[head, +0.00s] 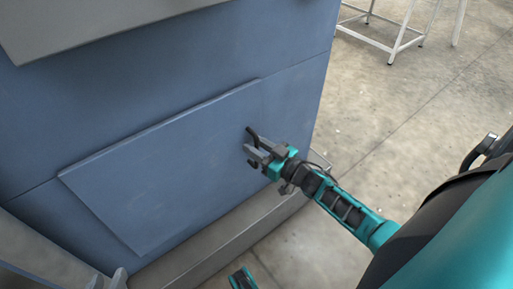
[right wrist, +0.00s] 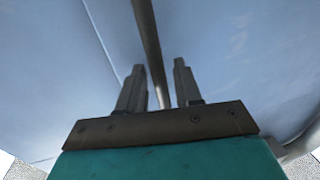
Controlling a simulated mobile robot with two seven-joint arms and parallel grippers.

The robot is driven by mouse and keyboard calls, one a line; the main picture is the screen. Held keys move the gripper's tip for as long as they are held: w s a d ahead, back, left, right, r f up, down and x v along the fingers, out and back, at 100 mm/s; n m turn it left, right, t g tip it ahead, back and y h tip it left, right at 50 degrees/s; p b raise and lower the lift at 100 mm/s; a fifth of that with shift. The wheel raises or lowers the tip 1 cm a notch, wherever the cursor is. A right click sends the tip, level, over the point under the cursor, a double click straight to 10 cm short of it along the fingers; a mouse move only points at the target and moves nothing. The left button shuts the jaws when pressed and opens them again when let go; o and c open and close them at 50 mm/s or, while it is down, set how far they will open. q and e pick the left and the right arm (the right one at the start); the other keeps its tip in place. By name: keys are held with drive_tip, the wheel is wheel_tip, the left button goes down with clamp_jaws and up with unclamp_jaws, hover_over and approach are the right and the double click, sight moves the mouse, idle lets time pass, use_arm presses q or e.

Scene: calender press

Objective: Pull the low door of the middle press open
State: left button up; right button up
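The low door (head: 160,165) is a blue, slightly raised panel low on the press front in the head view. It looks closed. Its dark bar handle (head: 252,134) is at the right side of the door. My right gripper (head: 254,153) is at the handle.
The blue press body (head: 290,100) stands on a grey plinth (head: 215,240). A grey ledge (head: 90,22) juts out above the door. Concrete floor (head: 390,110) is open to the right. A white metal frame (head: 395,48) stands at the back right.

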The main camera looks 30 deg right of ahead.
clamp_jaws()
idle(0.3)
idle(0.3)
